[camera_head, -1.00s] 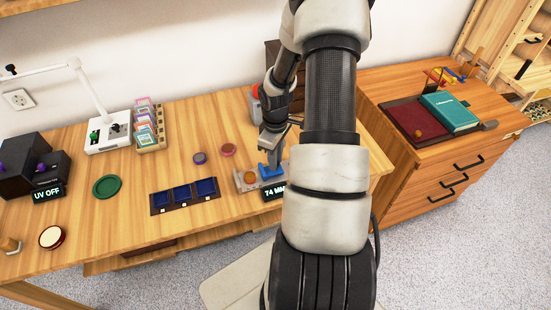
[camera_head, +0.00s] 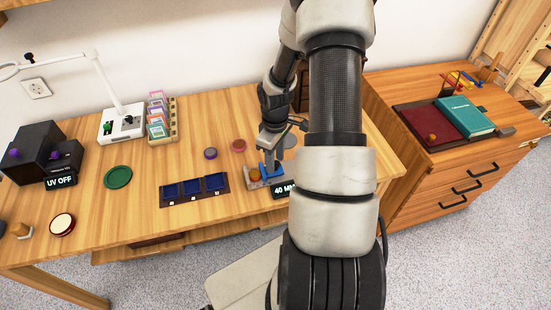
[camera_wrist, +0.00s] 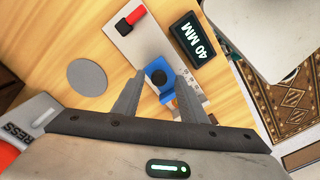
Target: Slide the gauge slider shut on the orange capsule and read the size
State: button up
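The gauge is a grey plate (camera_head: 281,187) on the front of the table, with a display (camera_head: 283,191) reading 40 MM, also readable in the wrist view (camera_wrist: 192,40). The orange capsule (camera_head: 255,174) sits on it, just left of the blue slider (camera_head: 267,170). In the wrist view the blue slider (camera_wrist: 158,70) is between the fingers of my gripper (camera_wrist: 161,80), which look closed against its sides. A red and black piece (camera_wrist: 131,20) shows at the plate's other end; I cannot tell whether it is the capsule. My arm hides the gauge's right side in the head view.
A blue three-part tray (camera_head: 194,190) lies left of the gauge. A grey disc (camera_wrist: 87,75) lies beside the gauge. A green disc (camera_head: 118,177) is further left.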

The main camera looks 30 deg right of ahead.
jog(key=shift+r, duration=0.1)
notch_tip(320, 180, up, 17)
jog(key=p, duration=0.2)
jog(key=shift+r, duration=0.15)
dwell(0.4)
jog(key=s+a+r+m+t+p, duration=0.1)
jog(key=s+a+r+m+t, duration=0.15)
jog(key=a+r, duration=0.75)
jog(key=s+a+r+m+t+p, duration=0.1)
jog(key=a+r+m+t, duration=0.15)
jog(key=a+r, duration=0.7)
jog(key=s+d+r+p, duration=0.2)
jog(key=s+r, duration=0.3)
jog(key=s, duration=0.7)
jog(key=shift+r+m+t+p, duration=0.2)
jog(key=shift+m+t+p, duration=0.1)
jog(key=shift+m+p, duration=0.1)
